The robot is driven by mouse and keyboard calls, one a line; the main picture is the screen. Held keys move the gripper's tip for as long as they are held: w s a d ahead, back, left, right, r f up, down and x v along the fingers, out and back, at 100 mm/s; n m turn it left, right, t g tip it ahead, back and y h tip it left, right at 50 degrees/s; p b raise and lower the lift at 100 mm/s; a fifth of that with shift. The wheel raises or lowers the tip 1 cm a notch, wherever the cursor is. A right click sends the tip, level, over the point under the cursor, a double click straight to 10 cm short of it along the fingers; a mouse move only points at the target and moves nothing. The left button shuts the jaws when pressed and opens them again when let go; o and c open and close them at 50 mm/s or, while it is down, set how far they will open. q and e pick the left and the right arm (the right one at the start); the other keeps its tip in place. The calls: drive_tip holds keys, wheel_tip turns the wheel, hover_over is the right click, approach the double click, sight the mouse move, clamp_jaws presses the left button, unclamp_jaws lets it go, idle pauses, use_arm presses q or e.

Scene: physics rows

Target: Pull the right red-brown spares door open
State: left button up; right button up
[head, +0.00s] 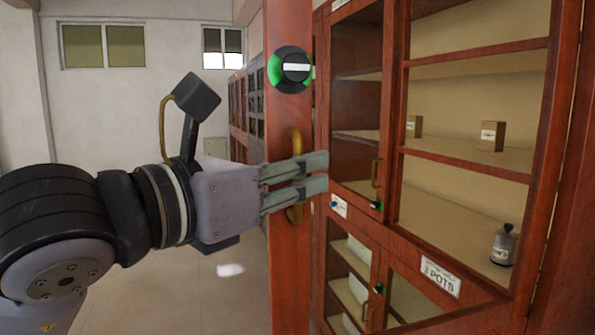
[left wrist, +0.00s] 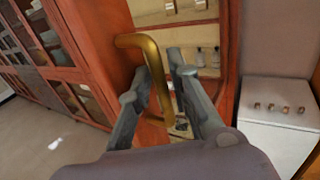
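A red-brown door (head: 289,255) shows as a narrow upright strip in the middle of the head view, nearly edge-on. It carries a round black and green knob with a white bar (head: 292,68) and, below it, an upright brass handle (head: 297,143). My left gripper (head: 315,174) reaches in from the left with its two fingers around the handle. I cannot read a spares label on this door. My right gripper is not in view.
The floor (head: 150,290) at the left is clear. A white unit with knobs (left wrist: 277,124) shows at the wrist view's right.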

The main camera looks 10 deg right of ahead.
use_arm(q)
drive_tip(key=v, duration=1.2)
